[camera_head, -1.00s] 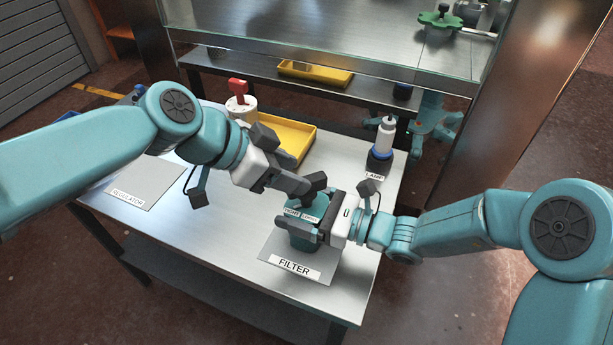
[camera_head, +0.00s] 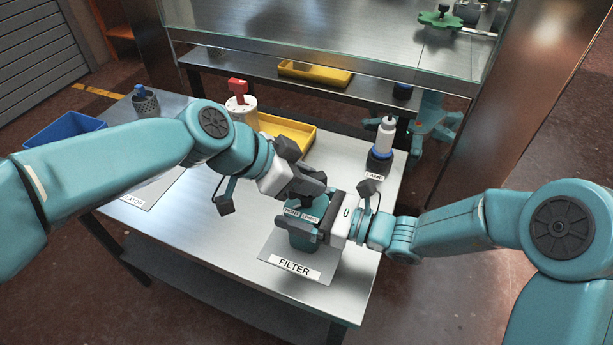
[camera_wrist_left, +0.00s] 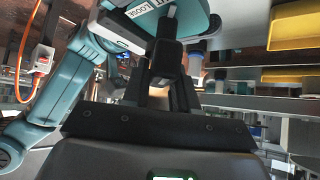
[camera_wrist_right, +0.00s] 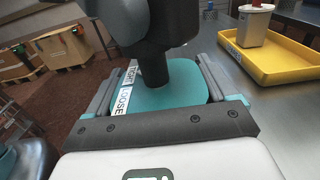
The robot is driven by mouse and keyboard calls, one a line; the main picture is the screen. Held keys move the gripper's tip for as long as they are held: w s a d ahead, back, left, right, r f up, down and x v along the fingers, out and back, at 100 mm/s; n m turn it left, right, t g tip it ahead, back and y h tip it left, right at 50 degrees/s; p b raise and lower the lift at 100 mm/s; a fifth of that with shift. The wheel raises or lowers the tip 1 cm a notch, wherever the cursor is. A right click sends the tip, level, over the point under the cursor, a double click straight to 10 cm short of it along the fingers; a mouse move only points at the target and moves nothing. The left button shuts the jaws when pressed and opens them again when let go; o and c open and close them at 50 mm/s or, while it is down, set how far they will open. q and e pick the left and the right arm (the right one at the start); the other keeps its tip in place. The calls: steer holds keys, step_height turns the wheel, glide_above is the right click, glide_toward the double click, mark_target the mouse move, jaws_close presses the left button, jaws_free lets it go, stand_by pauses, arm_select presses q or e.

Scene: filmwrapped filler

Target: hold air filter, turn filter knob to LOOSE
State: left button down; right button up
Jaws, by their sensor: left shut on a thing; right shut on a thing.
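The air filter (camera_head: 302,238) is a teal body standing on the FILTER plate (camera_head: 275,255). Its top carries a TIGHT/LOOSE label (camera_head: 301,216), also seen in the right wrist view (camera_wrist_right: 124,92). My right gripper (camera_head: 318,228) is shut around the filter body from the right; its fingers flank the teal top in the right wrist view (camera_wrist_right: 172,98). My left gripper (camera_head: 312,187) is shut on the dark knob above the filter. The knob's black stem (camera_wrist_right: 153,70) shows below the left fingers, which hide most of the knob. The knob's exact setting cannot be told.
A lamp (camera_head: 382,145) stands at the table's back right. A yellow tray (camera_head: 312,130) and a white pot with a red top (camera_head: 240,105) are behind my left gripper. A blue bin (camera_head: 62,130) is at the left. The table front is clear.

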arm_select(q)
steer(key=shift+n, duration=0.3)
steer(key=n+t+y, duration=0.2)
steer(key=n+t, duration=0.1)
steer(key=n, duration=0.1)
steer(key=shift+s, duration=0.1)
steer(key=n+t+y, duration=0.1)
steer(key=n, duration=0.1)
steer(key=n+y, duration=0.2)
steer(key=shift+d+n+t, duration=0.15)
steer(key=shift+n+t, duration=0.15)
steer(key=shift+t, duration=0.1)
steer(key=n+y, duration=0.3)
steer(key=n, duration=0.1)
steer(key=shift+n+t+y, duration=0.3)
steer(key=shift+n+y, duration=1.5)
steer(key=shift+n, duration=0.5)
steer(key=shift+g, duration=0.4)
steer(key=c, duration=1)
jaws_free()
steer(key=shift+o, duration=0.2)
